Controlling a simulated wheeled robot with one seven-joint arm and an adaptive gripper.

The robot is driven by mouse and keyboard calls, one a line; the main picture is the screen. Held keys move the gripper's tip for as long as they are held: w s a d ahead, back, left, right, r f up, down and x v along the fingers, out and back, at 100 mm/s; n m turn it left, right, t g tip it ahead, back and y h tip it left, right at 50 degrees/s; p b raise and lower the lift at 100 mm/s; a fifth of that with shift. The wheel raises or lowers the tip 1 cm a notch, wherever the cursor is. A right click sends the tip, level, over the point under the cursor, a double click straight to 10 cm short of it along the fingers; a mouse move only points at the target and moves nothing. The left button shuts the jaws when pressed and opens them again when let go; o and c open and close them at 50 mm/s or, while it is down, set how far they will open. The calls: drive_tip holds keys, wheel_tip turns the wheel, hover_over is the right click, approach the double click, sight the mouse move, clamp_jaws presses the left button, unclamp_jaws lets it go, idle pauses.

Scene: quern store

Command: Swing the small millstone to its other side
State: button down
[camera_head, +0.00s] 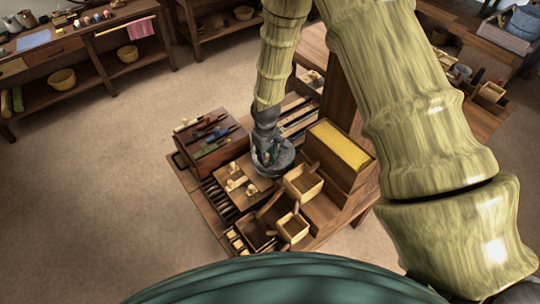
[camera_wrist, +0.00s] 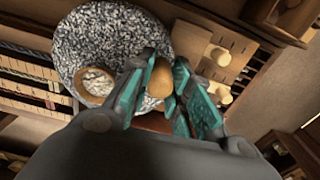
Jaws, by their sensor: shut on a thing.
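The small millstone is a grey speckled disc (camera_wrist: 110,38), filling the upper left of the wrist view. In the head view the millstone (camera_head: 285,158) shows partly under my gripper (camera_head: 268,152), on the crowded wooden bench. A rounded wooden handle (camera_wrist: 160,78) stands near the stone's edge. In the wrist view my gripper (camera_wrist: 158,84) has its teal-padded fingers on both sides of this handle, shut on it. A round wooden-rimmed opening (camera_wrist: 95,86) with pale, grainy contents shows on the stone's left part. The stone's lower edge is hidden by my gripper.
A board with pale knobs (camera_head: 237,184) lies just left of the stone. Wooden boxes (camera_head: 303,182) and a tall box with a yellow top (camera_head: 341,146) crowd the right. A rack of dark-handled tools (camera_head: 212,137) stands at the left. Open floor (camera_head: 110,180) lies left of the bench.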

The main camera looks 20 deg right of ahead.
drive_tip(key=shift+s+d+n, duration=0.15)
drive_tip(key=shift+d+n, duration=0.05)
drive_tip(key=shift+n, duration=0.2)
drive_tip(key=c, duration=1.3)
unclamp_jaws()
drive_tip(key=shift+r, duration=6)
